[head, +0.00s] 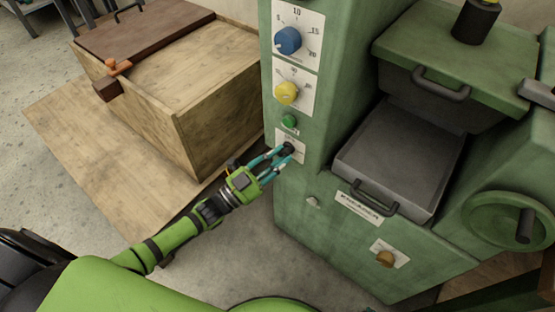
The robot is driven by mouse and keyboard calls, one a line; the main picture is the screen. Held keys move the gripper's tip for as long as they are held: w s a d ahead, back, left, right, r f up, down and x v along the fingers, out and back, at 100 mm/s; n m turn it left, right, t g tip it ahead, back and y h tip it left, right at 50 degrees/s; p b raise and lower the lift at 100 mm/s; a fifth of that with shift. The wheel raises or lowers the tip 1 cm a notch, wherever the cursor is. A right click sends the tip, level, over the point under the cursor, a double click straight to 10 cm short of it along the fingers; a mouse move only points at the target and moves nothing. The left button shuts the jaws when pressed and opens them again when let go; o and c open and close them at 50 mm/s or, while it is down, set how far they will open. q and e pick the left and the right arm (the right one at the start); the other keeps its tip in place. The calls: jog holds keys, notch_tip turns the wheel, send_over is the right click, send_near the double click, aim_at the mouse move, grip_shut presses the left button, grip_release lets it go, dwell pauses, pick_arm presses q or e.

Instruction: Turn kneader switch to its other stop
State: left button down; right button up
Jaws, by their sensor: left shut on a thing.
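The green machine's front column has a white plate (284,138) low down, partly covered by my fingers. A small dark switch knob (289,147) sits on that plate, and its exact pointing is hard to read. My left gripper (285,155) reaches in from the left with teal fingertips at this dark knob, shut on it. A label reading KNEADER (359,208) is on the machine front to the right. My right gripper is not in view.
Above the plate are a green button (289,121), a yellow knob (286,93) and a blue dial (288,40). A brown knob (386,259) is lower right. A grey tray (400,150) and a handwheel (520,222) stand at right. A wooden box (215,125) is left of the column.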

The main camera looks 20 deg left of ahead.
pick_arm(q)
jog(key=n+t+y, duration=0.1)
jog(key=n, duration=0.3)
jog(key=n+t+y, duration=0.1)
jog(key=n+y, duration=0.1)
jog(key=n, duration=0.2)
jog(key=n+t+y, duration=0.1)
jog(key=n, duration=0.3)
jog(key=shift+s+d+t, duration=0.1)
jog(key=shift+d+t, duration=0.2)
jog(key=shift+t, duration=0.1)
jog(key=shift+y, duration=0.4)
jog(key=shift+n, duration=0.3)
jog(key=c, duration=1)
grip_release()
jog(key=shift+c, duration=0.2)
